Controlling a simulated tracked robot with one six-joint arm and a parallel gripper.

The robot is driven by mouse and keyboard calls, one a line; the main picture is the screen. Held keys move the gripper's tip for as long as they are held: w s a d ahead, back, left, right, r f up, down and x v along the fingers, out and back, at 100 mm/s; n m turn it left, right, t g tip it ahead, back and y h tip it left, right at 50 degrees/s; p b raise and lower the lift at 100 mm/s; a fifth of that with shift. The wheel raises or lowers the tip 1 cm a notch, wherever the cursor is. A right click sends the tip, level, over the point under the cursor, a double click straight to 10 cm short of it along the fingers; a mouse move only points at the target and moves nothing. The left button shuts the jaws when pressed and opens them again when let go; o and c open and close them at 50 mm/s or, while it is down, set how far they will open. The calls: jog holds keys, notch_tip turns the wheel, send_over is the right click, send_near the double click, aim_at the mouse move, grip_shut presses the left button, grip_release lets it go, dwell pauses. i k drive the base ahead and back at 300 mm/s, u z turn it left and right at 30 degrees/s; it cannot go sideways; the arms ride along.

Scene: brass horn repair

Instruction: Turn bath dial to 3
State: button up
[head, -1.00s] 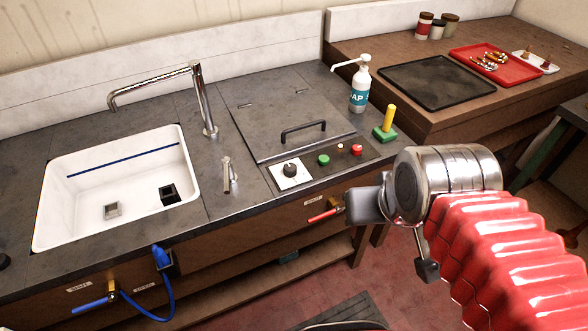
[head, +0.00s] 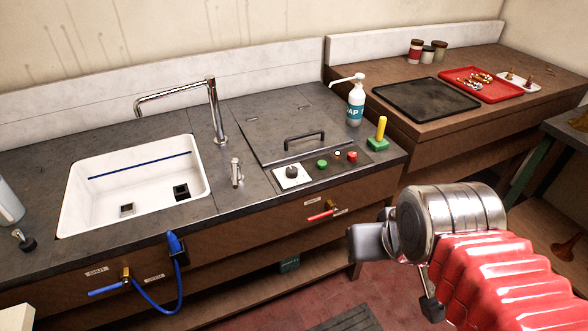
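The bath dial (head: 291,172) is a dark round knob on a white square plate, at the front left of the control panel on the counter. Its numbers and pointer are too small to read. A green button (head: 322,164) and a red button (head: 352,157) sit to its right. My gripper (head: 362,242) is in front of the counter, below and to the right of the dial in the picture, and clear of it. Its fingers are not clearly visible, so I cannot tell whether they are open or shut.
Behind the dial is a closed lid with a handle (head: 291,140). A small tap (head: 236,172) and a white sink (head: 75,205) are on the left. A yellow-handled green tool (head: 380,135) and a soap bottle (head: 355,105) stand right. A red-handled valve (head: 321,215) projects below.

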aim_at(292, 171)
jog(key=u, duration=1.1)
jog(key=i, duration=0.55)
jog(key=u, duration=0.15)
